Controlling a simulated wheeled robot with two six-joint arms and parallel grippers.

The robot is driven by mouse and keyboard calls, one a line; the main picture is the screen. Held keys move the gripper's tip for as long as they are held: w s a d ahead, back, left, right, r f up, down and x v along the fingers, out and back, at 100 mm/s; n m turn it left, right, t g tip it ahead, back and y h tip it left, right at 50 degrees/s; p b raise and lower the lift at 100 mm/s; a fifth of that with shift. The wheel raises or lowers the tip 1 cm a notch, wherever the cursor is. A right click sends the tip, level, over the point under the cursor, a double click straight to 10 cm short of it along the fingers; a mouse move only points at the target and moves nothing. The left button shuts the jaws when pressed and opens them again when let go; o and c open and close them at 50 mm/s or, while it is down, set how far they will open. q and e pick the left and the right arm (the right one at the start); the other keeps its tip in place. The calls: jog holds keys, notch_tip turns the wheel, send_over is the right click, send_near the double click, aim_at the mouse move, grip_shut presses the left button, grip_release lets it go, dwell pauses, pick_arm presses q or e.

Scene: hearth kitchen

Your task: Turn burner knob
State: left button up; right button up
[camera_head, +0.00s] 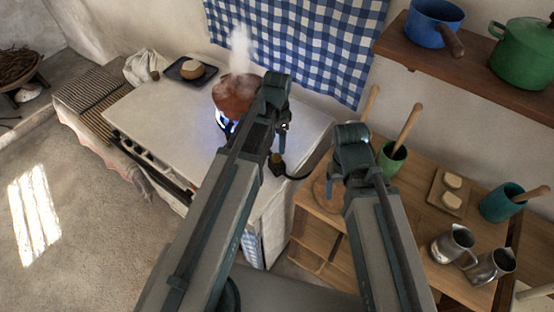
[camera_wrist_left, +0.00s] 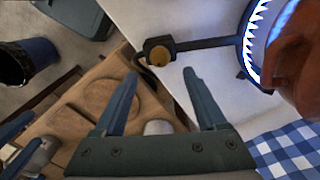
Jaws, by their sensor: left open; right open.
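The burner knob is a small brass-coloured disc (camera_wrist_left: 160,55) on a dark block at the counter's edge. It also shows in the head view (camera_head: 276,160) below the end of my left arm. A dark bar runs from the block to the lit burner (camera_wrist_left: 252,40), which has blue flames. A steaming clay pot (camera_head: 232,97) sits over the flame. My left gripper (camera_wrist_left: 160,74) is open and empty, its fingers pointing towards the knob, one to each side in the picture. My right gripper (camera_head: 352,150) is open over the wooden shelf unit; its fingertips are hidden.
The white counter (camera_head: 165,115) holds a dark tray (camera_head: 184,72) with a round item. The wooden unit at right carries green cups with wooden tools, two metal jugs (camera_head: 452,245) and a small board (camera_head: 450,192). A wall shelf (camera_head: 470,72) holds pots.

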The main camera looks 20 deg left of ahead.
aim_at(277, 155)
pick_arm(q)
notch_tip(277, 155, down, 8)
jog(key=b, duration=0.6)
jog(key=shift+r, duration=0.2)
grip_shut()
